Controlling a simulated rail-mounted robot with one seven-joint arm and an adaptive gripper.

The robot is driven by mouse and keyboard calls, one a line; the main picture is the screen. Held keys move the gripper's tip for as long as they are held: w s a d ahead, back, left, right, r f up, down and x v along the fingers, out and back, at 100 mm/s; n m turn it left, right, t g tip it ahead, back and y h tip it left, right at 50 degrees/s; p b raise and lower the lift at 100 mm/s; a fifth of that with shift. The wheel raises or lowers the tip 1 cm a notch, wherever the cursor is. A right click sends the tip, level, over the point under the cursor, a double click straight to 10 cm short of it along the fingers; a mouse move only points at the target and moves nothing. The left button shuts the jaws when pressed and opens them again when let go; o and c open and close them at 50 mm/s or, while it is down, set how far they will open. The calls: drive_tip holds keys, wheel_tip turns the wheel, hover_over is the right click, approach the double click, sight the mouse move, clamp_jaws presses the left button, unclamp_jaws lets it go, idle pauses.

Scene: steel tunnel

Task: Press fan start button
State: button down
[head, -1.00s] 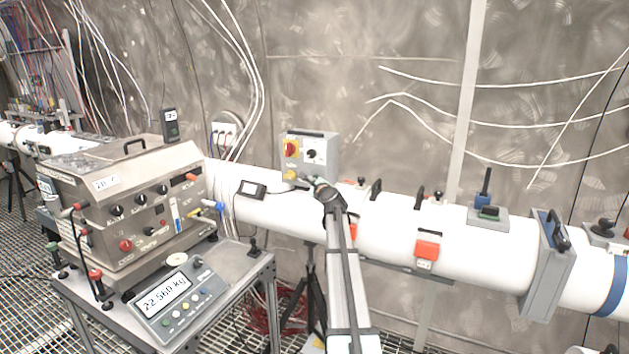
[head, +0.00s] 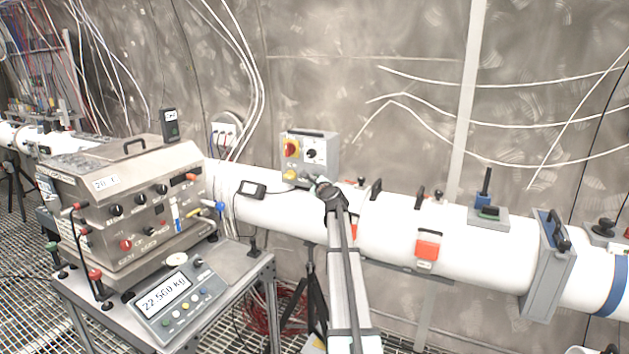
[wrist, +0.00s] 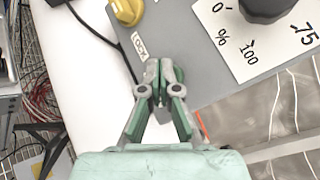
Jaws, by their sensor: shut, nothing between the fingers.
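The grey control box (head: 325,150) is mounted at the white pipe. It carries a red-and-yellow switch (head: 291,147), a black dial (head: 311,155) on a white plate and a yellow knob (head: 290,174). My gripper (head: 315,183) is at the box's lower front, right of the yellow knob. In the wrist view the closed, empty fingertips (wrist: 164,72) lie over the box's grey face, beside the LOCK label (wrist: 140,46) and below the dial (wrist: 268,8). I see no start button; my fingers cover part of the face. Contact cannot be told.
The white pipe (head: 390,222) runs across below the box. A small black display (head: 252,189) is left of it, with a cable. A steel instrument case (head: 125,200) and a scale (head: 178,300) stand on the left table. A tripod (head: 312,290) stands beneath the pipe.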

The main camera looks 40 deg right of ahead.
drive_tip(key=shift+a, duration=0.1)
drive_tip(key=shift+s+a, duration=0.25)
drive_tip(key=shift+a, duration=0.15)
idle(0.4)
drive_tip(key=s+a+p, duration=0.2)
drive_tip(key=a, duration=0.3)
drive_tip(key=shift+s+a, duration=0.25)
idle(0.8)
